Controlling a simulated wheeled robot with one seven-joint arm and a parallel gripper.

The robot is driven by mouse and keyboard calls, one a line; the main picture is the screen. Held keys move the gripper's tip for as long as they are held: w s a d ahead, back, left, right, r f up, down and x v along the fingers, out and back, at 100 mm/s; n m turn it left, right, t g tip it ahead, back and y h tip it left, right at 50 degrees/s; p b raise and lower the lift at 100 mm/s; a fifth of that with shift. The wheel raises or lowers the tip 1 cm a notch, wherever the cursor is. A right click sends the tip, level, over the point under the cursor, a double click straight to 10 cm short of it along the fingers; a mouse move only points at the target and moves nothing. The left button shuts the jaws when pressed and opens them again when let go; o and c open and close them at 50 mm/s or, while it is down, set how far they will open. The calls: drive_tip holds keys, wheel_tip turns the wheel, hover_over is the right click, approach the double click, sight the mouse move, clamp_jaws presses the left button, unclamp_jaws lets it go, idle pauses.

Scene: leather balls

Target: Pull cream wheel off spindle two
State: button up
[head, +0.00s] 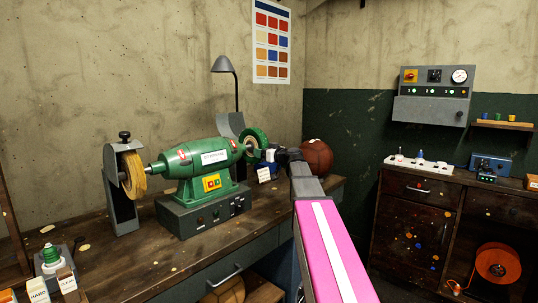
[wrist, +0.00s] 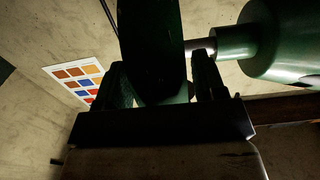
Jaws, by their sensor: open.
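A green polishing machine (head: 208,166) stands on the bench with a wheel at each end. The left wheel (head: 132,175) is yellowish cream and sits in a grey hood. The right wheel (head: 254,146) looks green at its rim. My gripper (head: 272,155) is at the right wheel, its tips partly hidden there. In the wrist view, the open gripper (wrist: 160,75) has one finger on each side of a dark green wheel (wrist: 152,40). The spindle (wrist: 203,45) runs from that wheel to the machine body. Contact between fingers and wheel cannot be told.
A grey hood (head: 230,124) stands behind the right wheel, with a lamp (head: 224,66) above. A brown leather ball (head: 317,156) lies right of my gripper. Small labelled blocks (head: 38,289) stand at the bench's front left. The bench front (head: 190,252) is mostly clear.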

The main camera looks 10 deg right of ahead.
drive_tip(key=shift+w+a, duration=0.2)
drive_tip(key=shift+w, duration=0.05)
drive_tip(key=shift+c, duration=0.3)
drive_tip(key=c, duration=1.1)
drive_tip(key=shift+w+d, duration=0.1)
drive_tip(key=shift+d, duration=0.05)
drive_tip(key=shift+w+d, duration=0.85)
drive_tip(key=shift+d, duration=0.3)
drive_tip(key=shift+w+d, duration=0.85)
drive_tip(key=shift+d, duration=0.35)
drive_tip(key=shift+w+d, duration=0.85)
drive_tip(key=shift+d, duration=0.3)
